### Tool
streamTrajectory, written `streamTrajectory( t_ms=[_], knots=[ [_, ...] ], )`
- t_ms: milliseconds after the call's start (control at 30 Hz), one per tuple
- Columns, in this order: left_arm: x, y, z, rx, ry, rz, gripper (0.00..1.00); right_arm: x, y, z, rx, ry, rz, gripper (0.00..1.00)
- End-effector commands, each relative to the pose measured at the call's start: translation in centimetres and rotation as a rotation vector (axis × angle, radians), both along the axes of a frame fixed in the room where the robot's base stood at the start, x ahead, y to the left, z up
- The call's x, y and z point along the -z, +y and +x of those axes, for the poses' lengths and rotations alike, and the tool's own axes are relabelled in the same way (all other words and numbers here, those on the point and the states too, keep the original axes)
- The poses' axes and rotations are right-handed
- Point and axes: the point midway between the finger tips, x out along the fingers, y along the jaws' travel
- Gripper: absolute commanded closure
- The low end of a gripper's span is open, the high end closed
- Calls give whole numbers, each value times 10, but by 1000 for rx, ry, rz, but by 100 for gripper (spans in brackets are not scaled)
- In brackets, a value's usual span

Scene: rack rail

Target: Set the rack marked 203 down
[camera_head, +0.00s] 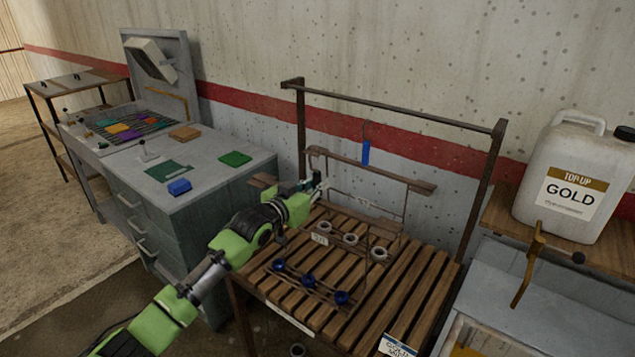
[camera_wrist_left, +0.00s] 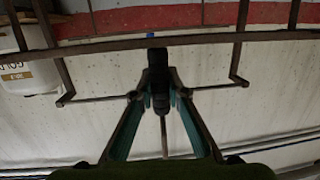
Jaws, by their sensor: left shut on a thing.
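My left gripper (camera_head: 316,186) is at the left end of a wire rack (camera_head: 405,208) with a wooden top bar, above the slatted wooden bench. A pale tag (camera_head: 362,203) is on this rack, but its number is too small to read. In the left wrist view the fingers (camera_wrist_left: 160,100) are closed around a dark upright piece (camera_wrist_left: 158,75), with thin rods running out to both sides. Whether the rack touches the slats is unclear. A second tag (camera_head: 320,239) sits by a row of pale rings, also hard to read. My right gripper is not in view.
The slatted bench (camera_head: 400,310) carries pale rings (camera_head: 350,239) and blue rings (camera_head: 308,281). A dark rail frame (camera_head: 400,108) rises behind, with a blue tag (camera_head: 365,152) hanging there. A grey cabinet (camera_head: 205,205) is left; a white GOLD jug (camera_head: 575,185) is right.

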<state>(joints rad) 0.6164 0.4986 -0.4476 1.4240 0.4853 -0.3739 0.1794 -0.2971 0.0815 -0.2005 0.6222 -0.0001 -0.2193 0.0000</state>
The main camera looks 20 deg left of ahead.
Motion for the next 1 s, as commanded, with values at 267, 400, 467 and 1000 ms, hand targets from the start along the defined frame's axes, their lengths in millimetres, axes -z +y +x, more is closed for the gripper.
streamTrajectory(
  t_ms=[267, 400, 467, 1000],
  knots=[
    [-4, 0, 0, 1, -9, -2, 100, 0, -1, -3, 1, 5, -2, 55],
    [-4, 0, 0, 1, -9, -2, 100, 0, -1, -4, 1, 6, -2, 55],
    [-3, 0, 0, 1, -9, -2, 100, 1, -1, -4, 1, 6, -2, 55],
    [2, 0, 0, 0, -4, -1, 66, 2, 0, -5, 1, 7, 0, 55]
  ],
)
